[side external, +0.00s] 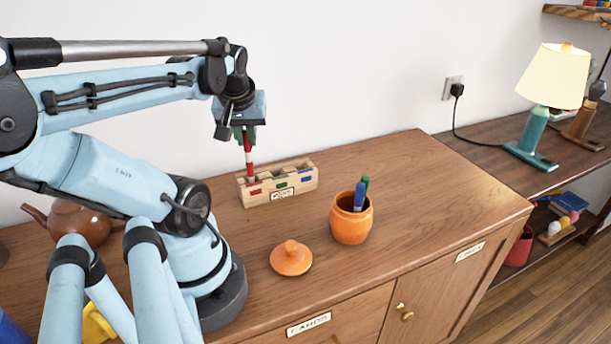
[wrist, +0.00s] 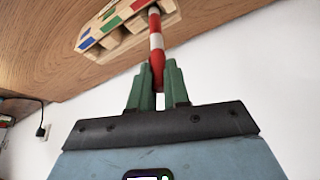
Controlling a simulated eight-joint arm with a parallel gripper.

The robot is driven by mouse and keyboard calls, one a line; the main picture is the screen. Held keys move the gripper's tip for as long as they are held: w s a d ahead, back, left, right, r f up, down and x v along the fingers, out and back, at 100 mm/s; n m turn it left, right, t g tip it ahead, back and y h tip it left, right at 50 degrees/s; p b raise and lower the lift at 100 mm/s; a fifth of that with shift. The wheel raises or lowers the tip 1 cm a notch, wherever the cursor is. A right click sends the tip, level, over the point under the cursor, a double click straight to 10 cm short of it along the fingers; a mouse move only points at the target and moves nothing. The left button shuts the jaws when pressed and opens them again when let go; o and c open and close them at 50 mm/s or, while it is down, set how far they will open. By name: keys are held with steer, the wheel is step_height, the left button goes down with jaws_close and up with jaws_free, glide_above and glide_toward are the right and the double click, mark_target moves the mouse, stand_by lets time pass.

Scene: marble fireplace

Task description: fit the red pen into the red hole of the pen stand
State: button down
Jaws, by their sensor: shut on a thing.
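My gripper (side external: 245,130) points down above the wooden pen stand (side external: 294,184) and is shut on the red pen (side external: 249,160), a red and white banded stick. The pen hangs nearly upright, tilted slightly. Its lower end is at the left end of the stand, by the red mark (side external: 255,191). Green and blue marks sit further right. In the wrist view the pen (wrist: 156,42) runs from between the green fingers (wrist: 158,70) to the red-marked end of the stand (wrist: 97,50). I cannot tell whether its tip is inside the hole.
An orange pot (side external: 351,222) holding a blue and a green pen stands right of the stand. Its orange lid (side external: 291,258) lies in front. A brown teapot (side external: 70,222) is at the left. The wall is close behind; the cabinet top at right is clear.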

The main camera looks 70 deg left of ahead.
mark_target(246, 144)
steer(key=shift+f, duration=1.8)
steer(key=c, duration=1.1)
jaws_free()
steer(key=v, duration=1.2)
steer(key=shift+x, duration=5.95)
